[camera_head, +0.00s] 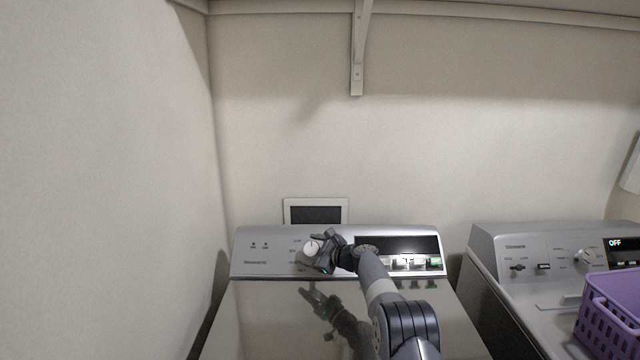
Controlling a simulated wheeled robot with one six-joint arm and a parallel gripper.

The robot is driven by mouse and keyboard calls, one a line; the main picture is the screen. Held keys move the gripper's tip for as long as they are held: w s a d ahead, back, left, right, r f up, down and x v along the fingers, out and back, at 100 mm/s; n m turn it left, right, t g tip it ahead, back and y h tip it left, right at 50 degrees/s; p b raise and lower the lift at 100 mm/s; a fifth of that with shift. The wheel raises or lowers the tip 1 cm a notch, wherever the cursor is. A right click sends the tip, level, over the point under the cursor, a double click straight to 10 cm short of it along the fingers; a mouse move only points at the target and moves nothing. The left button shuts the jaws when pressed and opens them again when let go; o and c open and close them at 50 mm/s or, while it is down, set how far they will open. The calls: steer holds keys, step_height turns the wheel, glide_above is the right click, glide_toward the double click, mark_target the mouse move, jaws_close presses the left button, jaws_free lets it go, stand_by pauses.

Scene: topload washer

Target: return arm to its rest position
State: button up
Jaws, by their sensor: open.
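My gripper (318,252) is at the washer's control panel, beside the round white knob (311,247). Its jaws are open, with the knob at or between the fingertips; I cannot tell whether they touch it. My arm reaches up from the bottom right over the washer (262,320), whose glossy lid mirrors the gripper and forearm. The panel (262,245) is silver, with a dark display and lit buttons to the right of my gripper.
A second machine (522,255) with a display reading OFF stands at the right, with a purple basket (610,315) on it. A wall is close on the left. A shelf bracket (358,50) hangs above.

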steer(key=shift+d, duration=0.1)
steer(key=b+v, duration=0.4)
steer(key=v, duration=0.6)
steer(key=p+x, duration=0.4)
steer(key=x, duration=0.6)
steer(key=shift+f+m+b, duration=0.3)
steer(key=shift+b, duration=0.45)
steer(key=m+t+h+b, duration=0.2)
steer(key=m+t+b, duration=0.2)
steer(key=b, duration=0.3)
steer(key=shift+r+m+b, duration=0.1)
steer(key=shift+m+b, duration=0.3)
steer(key=shift+m+t+h+b, duration=0.3)
steer(key=shift+m+b, duration=0.1)
steer(key=shift+b, duration=0.4)
steer(key=m+t+h+b, duration=0.2)
steer(key=m+b, duration=0.2)
steer(key=b, duration=0.3)
steer(key=shift+h+b, duration=0.35)
steer(key=shift+h, duration=0.05)
steer(key=shift+b+v, duration=1.05)
steer(key=shift+v, duration=0.2)
